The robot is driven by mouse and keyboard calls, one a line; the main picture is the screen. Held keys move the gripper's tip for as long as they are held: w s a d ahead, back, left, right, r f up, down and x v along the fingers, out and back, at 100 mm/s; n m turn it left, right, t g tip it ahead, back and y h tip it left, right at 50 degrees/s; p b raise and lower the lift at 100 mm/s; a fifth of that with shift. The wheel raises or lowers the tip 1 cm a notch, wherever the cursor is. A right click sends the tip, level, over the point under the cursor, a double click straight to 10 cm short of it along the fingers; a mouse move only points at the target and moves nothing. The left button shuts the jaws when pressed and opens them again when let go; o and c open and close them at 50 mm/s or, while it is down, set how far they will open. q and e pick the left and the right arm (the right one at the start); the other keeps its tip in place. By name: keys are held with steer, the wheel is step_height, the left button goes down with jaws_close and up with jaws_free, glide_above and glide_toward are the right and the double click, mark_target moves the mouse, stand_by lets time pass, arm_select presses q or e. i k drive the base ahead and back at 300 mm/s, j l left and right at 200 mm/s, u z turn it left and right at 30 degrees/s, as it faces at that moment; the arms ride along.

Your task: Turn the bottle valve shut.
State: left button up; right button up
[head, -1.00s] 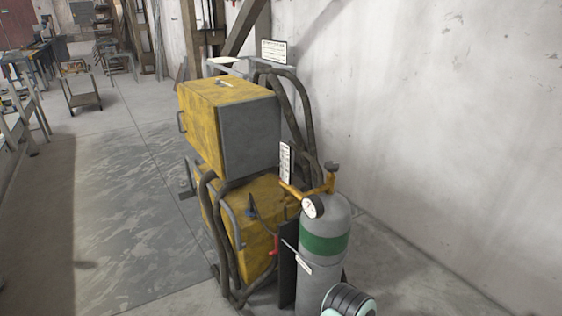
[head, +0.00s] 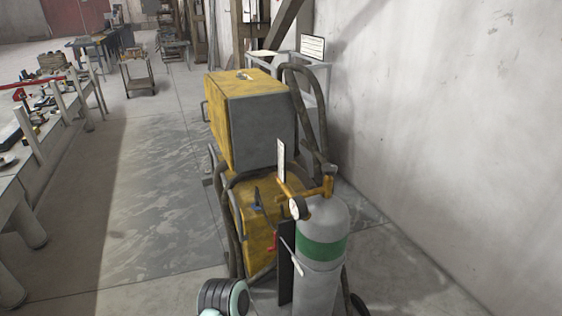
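The grey gas bottle (head: 318,277) with a green band stands upright at the lower centre right of the head view. On its top is a yellow-brass valve (head: 328,184) with a dark knob (head: 329,168) above it. A round gauge (head: 299,208) sits on the left side of the valve fitting. A dark ringed, pale-edged part of my arm shows at the bottom edge, left of the bottle. No gripper fingers show, so neither gripper is in view.
A yellow and grey welding machine (head: 262,130) on a cart with dark hoses stands directly behind the bottle. A white wall (head: 440,120) is on the right. A long workbench (head: 40,145) with tools runs along the left. The floor between bench and machine is clear.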

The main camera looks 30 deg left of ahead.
mark_target(329, 170)
steer(key=i+l+u, duration=0.15)
steer(key=u, duration=0.25)
steer(key=i+l+u, duration=0.15)
steer(key=u, duration=0.3)
steer(key=i+l+u, duration=0.1)
steer(key=l+u, duration=0.3)
